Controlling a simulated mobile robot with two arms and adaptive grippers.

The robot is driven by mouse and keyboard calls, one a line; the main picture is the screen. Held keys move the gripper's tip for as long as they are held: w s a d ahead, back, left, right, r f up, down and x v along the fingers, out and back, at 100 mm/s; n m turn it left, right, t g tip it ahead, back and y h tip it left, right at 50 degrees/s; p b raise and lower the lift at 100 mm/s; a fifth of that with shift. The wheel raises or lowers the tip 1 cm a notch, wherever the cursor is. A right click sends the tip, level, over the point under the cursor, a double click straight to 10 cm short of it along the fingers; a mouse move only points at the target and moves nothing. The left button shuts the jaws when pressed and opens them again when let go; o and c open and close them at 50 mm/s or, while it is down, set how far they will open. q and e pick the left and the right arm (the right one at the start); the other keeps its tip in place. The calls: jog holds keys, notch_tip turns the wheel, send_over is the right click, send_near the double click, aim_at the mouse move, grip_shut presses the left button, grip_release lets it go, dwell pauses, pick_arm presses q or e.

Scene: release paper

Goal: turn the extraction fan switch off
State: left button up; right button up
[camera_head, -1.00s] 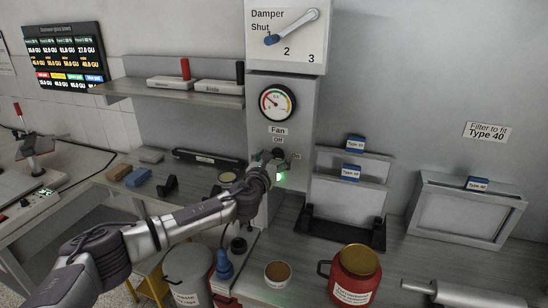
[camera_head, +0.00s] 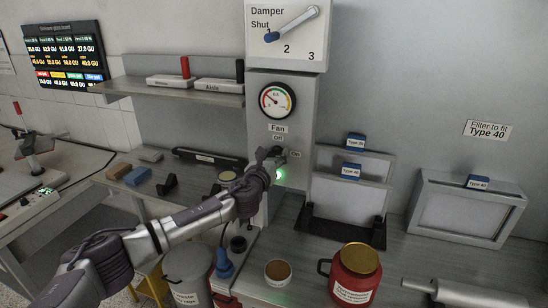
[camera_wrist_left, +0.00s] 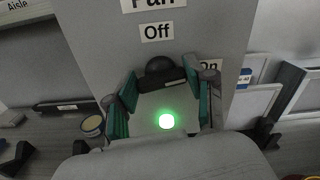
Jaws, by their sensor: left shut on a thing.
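The fan switch, a black rotary knob (camera_wrist_left: 160,68), is on the front of the grey column (camera_head: 258,120), below the labels "Fan" and "Off". Its dark bar lies roughly sideways in the left wrist view, with its right end towards the "On" label (camera_wrist_left: 208,66). My left gripper (camera_head: 272,160) is at the knob in the head view, largely hiding it. In the left wrist view its two green-padded fingers (camera_wrist_left: 162,92) stand either side of the bar, shut on it. A green lamp (camera_wrist_left: 166,121) glows below the knob; it also shows in the head view (camera_head: 280,174). My right gripper is out of view.
A gauge (camera_head: 277,100) and the damper lever (camera_head: 292,27) are above the switch. Filter panels in a black rack (camera_head: 340,230) stand close on the right. A red canister (camera_head: 354,278) and a small tub (camera_head: 278,272) are on the bench in front.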

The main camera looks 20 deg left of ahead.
pick_arm(q)
jog(key=n+b, duration=0.1)
jog(key=n, duration=0.3)
jog(key=shift+f+n, duration=0.15)
jog(key=shift+n, duration=0.15)
jog(key=n+b, duration=0.1)
jog(key=n, duration=0.2)
jog(key=shift+a+n, duration=0.15)
jog(key=shift+n, duration=0.15)
jog(key=n, duration=0.4)
jog(key=shift+f+b, duration=0.15)
jog(key=shift+b, duration=0.2)
jog(key=shift+n, duration=1.7)
jog(key=shift+b, duration=0.3)
jog(key=o, duration=1.2)
jog(key=shift+c, duration=0.2)
